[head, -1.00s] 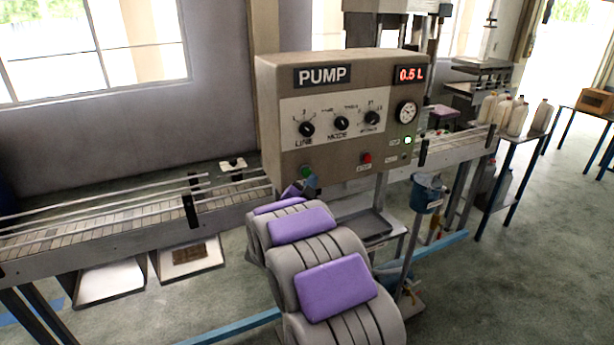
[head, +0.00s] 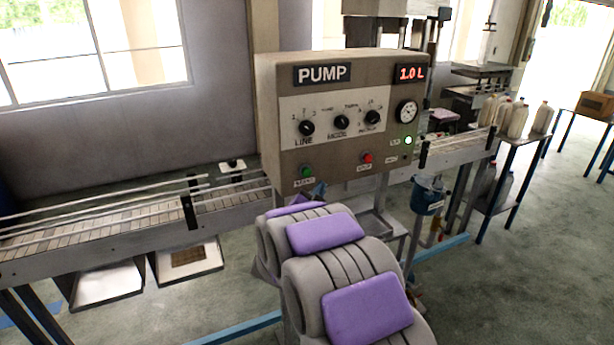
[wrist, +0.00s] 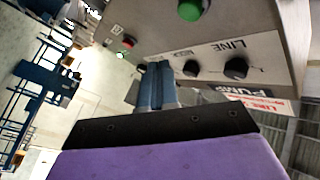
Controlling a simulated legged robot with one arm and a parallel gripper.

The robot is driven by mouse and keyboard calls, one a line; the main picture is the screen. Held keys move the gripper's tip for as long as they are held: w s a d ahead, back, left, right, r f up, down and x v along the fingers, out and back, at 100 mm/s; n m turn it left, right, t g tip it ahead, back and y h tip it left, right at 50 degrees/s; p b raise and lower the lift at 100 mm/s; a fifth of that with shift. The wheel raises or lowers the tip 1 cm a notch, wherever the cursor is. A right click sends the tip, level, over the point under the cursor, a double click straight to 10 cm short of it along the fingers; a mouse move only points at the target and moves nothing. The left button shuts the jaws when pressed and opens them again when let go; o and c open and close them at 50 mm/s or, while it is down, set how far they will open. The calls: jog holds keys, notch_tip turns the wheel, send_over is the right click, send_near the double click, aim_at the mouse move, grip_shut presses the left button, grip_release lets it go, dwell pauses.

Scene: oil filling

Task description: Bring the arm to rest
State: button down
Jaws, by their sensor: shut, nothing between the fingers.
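My arm, grey with purple pads, reaches up from the bottom of the head view toward the pump panel. My gripper (wrist: 158,85) shows in the wrist view as blue fingers, shut and empty, below the panel face. In the head view only a bit of its blue tip (head: 319,189) shows past the arm, just under the panel's lower edge.
A conveyor (head: 100,240) with rails runs behind the panel. A blue bucket (head: 428,195) hangs at the right. Several bottles (head: 516,118) stand on a side table, and a cardboard box (head: 596,104) is on another table. Floor at the right is open.

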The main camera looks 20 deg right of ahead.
dwell(0.6)
jog(key=s+a+f+n+g+y, duration=0.3)
jog(key=s+a+n+y, duration=0.3)
jog(key=a, duration=0.4)
jog(key=s+a+f+n+g+y, duration=0.2)
jog(key=s+a+f+n+y, duration=0.15)
jog(key=s+a+y, duration=0.55)
jog(key=s+f+n+g+h, duration=0.1)
jog(key=s+n+g, duration=0.5)
jog(key=s, duration=2.6)
jog(key=g, duration=0.5)
jog(key=shift+s+d+f+h, duration=0.3)
jog(key=shift+s+d+f, duration=0.05)
jog(key=shift+f, duration=0.05)
jog(key=shift+n, duration=0.25)
